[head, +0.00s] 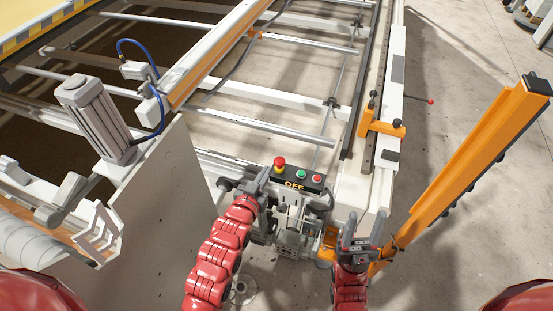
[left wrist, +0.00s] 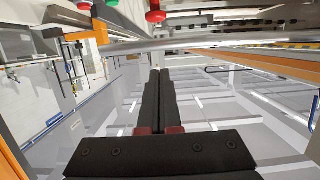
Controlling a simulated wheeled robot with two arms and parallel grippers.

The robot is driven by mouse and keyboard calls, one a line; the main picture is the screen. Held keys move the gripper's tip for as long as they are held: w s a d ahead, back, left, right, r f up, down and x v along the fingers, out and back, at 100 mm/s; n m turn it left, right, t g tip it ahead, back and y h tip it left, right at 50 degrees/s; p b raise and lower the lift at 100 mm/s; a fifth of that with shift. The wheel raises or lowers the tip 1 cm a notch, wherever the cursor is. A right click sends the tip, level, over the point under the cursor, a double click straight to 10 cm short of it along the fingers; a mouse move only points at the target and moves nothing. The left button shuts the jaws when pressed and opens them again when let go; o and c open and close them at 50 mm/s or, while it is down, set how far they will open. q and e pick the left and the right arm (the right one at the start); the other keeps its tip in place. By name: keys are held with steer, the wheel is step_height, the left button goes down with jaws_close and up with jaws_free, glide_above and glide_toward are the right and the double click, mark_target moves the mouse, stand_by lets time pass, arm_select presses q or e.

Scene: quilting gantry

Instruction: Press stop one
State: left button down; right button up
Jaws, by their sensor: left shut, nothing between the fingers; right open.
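A dark control box (head: 296,183) marked "OFF" sits at the near end of the machine frame. On its top are a red mushroom-shaped button (head: 280,162), a green button (head: 301,174) and a flat red button (head: 317,178). Which one is stop one, I cannot tell. My left gripper (head: 264,175) is shut and empty, just left of the box beside the mushroom button. In the left wrist view its closed fingers (left wrist: 160,73) show below the mushroom button (left wrist: 155,12), with a visible gap. My right gripper (head: 356,226) is open and empty, right of and nearer than the box.
A grey motor cylinder (head: 95,117) and a white side plate (head: 165,195) stand left of my left arm. An orange post (head: 465,165) slants up at the right. Rails of the frame (head: 265,127) run behind the box. Concrete floor (head: 455,75) is clear at the upper right.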

arm_select(q)
steer(key=shift+f, duration=0.1)
steer(key=p, duration=0.4)
glide_above(276, 176)
steer(key=f, duration=0.2)
step_height(276, 176, down, 3)
steer(key=shift+w+d+p, duration=0.1)
steer(key=shift+p, duration=0.35)
steer(key=shift+f, duration=0.7)
